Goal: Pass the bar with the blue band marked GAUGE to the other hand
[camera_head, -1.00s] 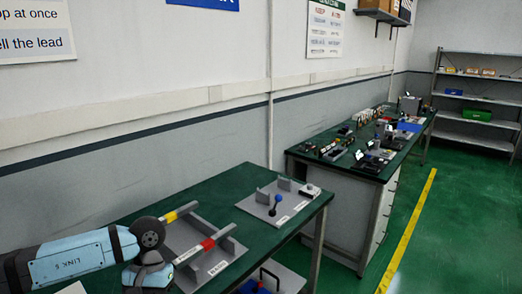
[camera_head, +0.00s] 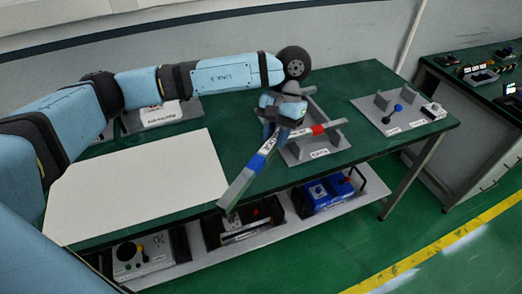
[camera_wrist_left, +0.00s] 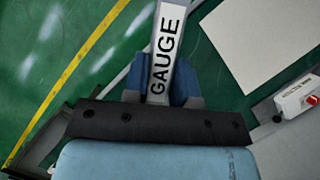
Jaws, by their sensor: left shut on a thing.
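The bar with the blue band (camera_head: 257,162) is grey with a white label. It slants down and left from my left gripper (camera_head: 273,128), in front of the table's front edge in the picture. In the left wrist view the label on the bar (camera_wrist_left: 167,45) reads GAUGE. My left gripper (camera_wrist_left: 165,95) is shut on the bar near that label. The bar's far end reaches out free. My right gripper is not in view.
A white sheet (camera_head: 140,190) covers the table's left. A grey plate with a blue-knobbed lever (camera_head: 398,108) is at right. Boxes, including a blue one (camera_head: 325,193), fill the shelf below.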

